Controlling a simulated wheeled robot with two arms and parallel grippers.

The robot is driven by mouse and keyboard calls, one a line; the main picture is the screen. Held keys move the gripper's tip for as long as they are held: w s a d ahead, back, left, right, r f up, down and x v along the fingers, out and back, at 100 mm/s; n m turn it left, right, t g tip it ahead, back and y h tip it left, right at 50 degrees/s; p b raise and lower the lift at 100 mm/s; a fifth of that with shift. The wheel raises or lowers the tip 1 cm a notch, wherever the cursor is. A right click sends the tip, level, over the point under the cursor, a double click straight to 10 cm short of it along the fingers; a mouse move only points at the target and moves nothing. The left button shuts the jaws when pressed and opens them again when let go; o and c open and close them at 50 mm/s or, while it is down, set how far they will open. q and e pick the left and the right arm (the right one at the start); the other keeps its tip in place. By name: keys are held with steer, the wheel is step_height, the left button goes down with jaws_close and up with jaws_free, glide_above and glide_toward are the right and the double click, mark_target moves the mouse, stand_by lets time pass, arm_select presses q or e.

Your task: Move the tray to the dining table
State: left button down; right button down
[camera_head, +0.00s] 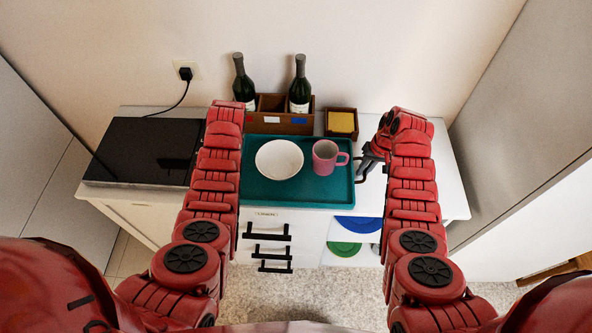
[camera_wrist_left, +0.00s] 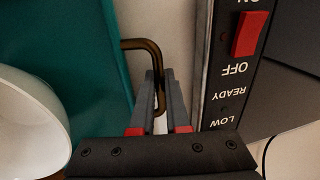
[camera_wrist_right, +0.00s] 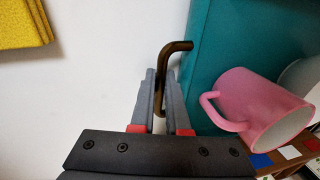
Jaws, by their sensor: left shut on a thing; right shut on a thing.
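The teal tray (camera_head: 318,193) sits on the white cabinet top, with a white bowl (camera_head: 279,159) and a pink mug (camera_head: 326,157) on it. My right gripper (camera_head: 365,167) is at the tray's right side. In the right wrist view my right gripper (camera_wrist_right: 160,95) is shut on the tray's bronze handle (camera_wrist_right: 177,46), beside the pink mug (camera_wrist_right: 258,105). In the left wrist view my left gripper (camera_wrist_left: 160,95) is shut on the tray's other handle (camera_wrist_left: 140,44), with the bowl (camera_wrist_left: 30,125) to the left. The left gripper is hidden behind its arm in the head view.
A black appliance (camera_head: 145,150) stands close to the left gripper. A wooden caddy (camera_head: 280,122) with two dark bottles and a small box with a yellow item (camera_head: 341,122) stand behind the tray. Drawers with black handles (camera_head: 268,237) are below. A grey panel (camera_head: 520,100) rises at right. No dining table shows.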

arm_select(q)
steer(key=shift+r, duration=0.1)
arm_select(e)
steer(key=shift+r, duration=0.1)
